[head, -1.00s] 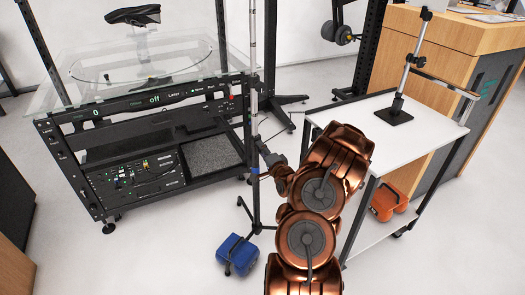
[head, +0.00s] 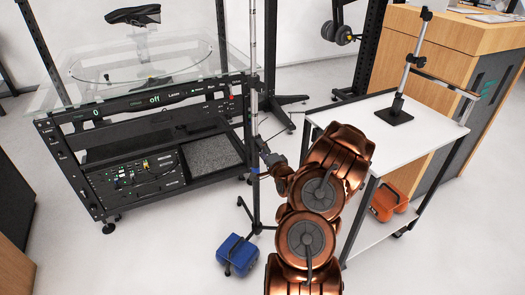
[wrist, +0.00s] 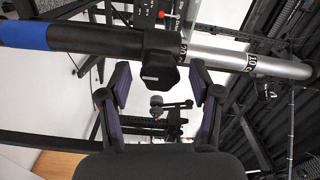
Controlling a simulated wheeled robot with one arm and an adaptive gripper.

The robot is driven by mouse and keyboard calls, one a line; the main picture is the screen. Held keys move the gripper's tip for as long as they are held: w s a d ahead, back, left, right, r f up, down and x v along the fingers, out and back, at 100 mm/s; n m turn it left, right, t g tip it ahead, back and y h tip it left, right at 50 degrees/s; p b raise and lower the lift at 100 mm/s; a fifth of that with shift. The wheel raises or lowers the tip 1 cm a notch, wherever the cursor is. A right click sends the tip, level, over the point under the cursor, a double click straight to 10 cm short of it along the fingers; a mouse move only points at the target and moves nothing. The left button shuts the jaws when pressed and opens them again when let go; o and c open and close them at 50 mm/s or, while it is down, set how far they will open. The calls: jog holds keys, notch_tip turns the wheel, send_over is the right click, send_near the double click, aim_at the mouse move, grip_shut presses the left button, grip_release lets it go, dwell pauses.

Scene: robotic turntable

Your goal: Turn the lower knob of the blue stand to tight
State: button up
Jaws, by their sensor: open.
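The blue stand is a thin upright pole (head: 254,110) with a blue band (wrist: 24,35) and spread legs, next to the glass-topped cart. In the wrist view the pole runs across the top of the picture, with dark tube on the left and silver marked tube on the right. The lower knob (wrist: 158,72) is black and faceted, on a black collar. My gripper (wrist: 160,85) is open, with one finger on each side of the knob and visible gaps to it. In the head view my gripper (head: 268,158) is small and dark beside the pole.
A blue weight (head: 237,255) sits at the stand's foot. The glass-topped cart (head: 150,120) is close on the left. A white table (head: 370,118) with a small clamp stand (head: 405,75) is on the right. An orange weight (head: 388,203) is on its lower shelf.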

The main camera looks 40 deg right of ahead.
jog(key=shift+s, duration=0.15)
jog(key=v, duration=1.1)
jog(key=shift+s+a, duration=0.15)
jog(key=shift+s, duration=0.2)
dwell(0.7)
jog(key=w+a+f+n+g+y, duration=0.2)
jog(key=w+a+n+g+y, duration=0.25)
jog(key=a+n, duration=0.3)
jog(key=s+a+r+n+g, duration=0.3)
jog(key=s+a+n+g, duration=0.15)
jog(key=a+g, duration=0.4)
jog(key=s+a+r+n+g, duration=0.25)
jog(key=s+a+r, duration=0.25)
jog(key=s+a, duration=0.35)
jog(key=s+a+r+n+g+y, duration=0.1)
jog(key=s+a+r+n+g, duration=0.15)
jog(key=s+a+r, duration=0.55)
jog(key=s+a+r+n+g, duration=0.1)
jog(key=s+a+n+g, duration=0.15)
jog(key=s+a, duration=0.65)
notch_tip(320, 180, up, 15)
jog(key=d+t+p, duration=0.1)
jog(key=p, duration=1.3)
jog(key=shift+s+d+t, duration=0.35)
jog(key=shift+s, duration=0.1)
